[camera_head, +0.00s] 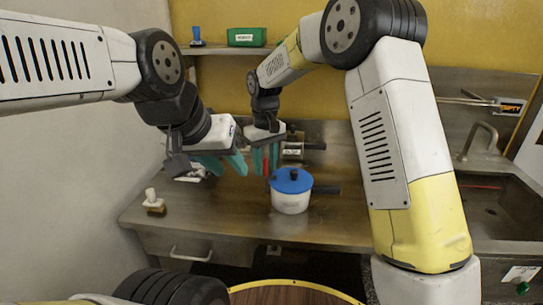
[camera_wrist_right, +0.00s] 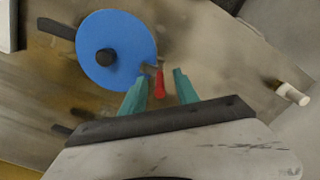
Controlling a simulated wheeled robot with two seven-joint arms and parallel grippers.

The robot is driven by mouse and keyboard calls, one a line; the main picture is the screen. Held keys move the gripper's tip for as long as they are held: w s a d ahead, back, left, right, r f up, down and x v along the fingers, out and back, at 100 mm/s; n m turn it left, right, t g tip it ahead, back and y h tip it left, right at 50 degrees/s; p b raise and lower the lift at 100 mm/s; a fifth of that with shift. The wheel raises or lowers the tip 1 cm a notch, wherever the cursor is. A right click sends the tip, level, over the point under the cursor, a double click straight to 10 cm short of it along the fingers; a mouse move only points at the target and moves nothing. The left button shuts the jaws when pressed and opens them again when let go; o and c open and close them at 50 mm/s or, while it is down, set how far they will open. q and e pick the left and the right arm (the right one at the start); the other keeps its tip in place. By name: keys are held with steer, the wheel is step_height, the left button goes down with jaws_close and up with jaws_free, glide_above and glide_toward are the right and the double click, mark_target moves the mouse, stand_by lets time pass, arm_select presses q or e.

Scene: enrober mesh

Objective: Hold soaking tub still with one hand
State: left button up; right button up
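A white round tub with a blue lid (camera_head: 291,181) stands upright on the steel counter (camera_head: 240,215); I take it as the soaking tub. Its dark handle points right. The lid (camera_wrist_right: 118,50) and black knob also show in the right wrist view. My right gripper (camera_head: 265,160) is behind and left of the tub, above the counter. Its teal fingers (camera_wrist_right: 160,86) are apart. A slim red piece (camera_wrist_right: 160,84) shows between them with gaps on both sides; I cannot tell what it belongs to. My left gripper (camera_head: 222,163) hangs left of the right one, its fingers apart and empty.
A small white-and-brown bottle (camera_head: 154,204) stands at the counter's left front. A labelled canister (camera_head: 292,151) is behind the tub. A sink with a tap (camera_head: 483,140) is at right. A green box (camera_head: 247,37) sits on the shelf. The counter's front middle is clear.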

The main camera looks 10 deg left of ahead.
jaws_close()
stand_by(1.9)
